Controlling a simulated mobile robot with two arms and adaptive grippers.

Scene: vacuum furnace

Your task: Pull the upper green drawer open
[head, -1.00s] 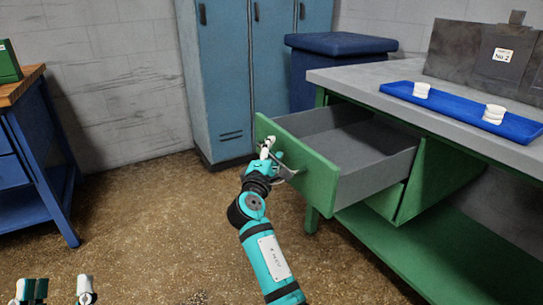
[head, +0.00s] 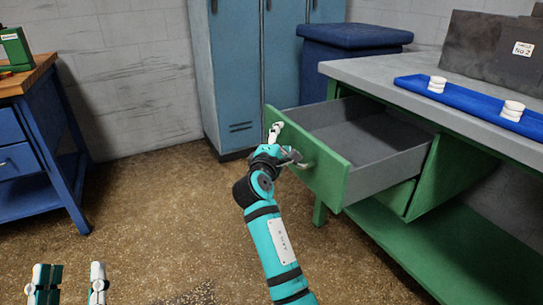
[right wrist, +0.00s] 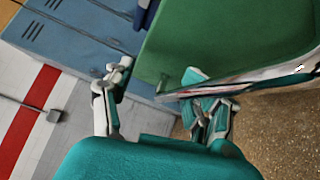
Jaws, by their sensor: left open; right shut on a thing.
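The upper green drawer (head: 312,168) stands well out of the green workbench in the head view. Its grey inside shows and looks empty. My right gripper (head: 280,145) is at the outer face of the drawer front, shut on its handle, which the fingers mostly hide. In the right wrist view, the green drawer front (right wrist: 225,40) fills the upper right, with the fingers of my right gripper (right wrist: 160,95) just below it. My left gripper (head: 70,283) is open and empty at the bottom left of the head view, far from the drawer.
The workbench top (head: 375,80) carries a blue tray (head: 470,105) with white discs and a dark metal box (head: 485,45). A blue cabinet (head: 345,50) and blue lockers (head: 235,80) stand behind. A blue bench (head: 30,170) is at left. The floor between is clear.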

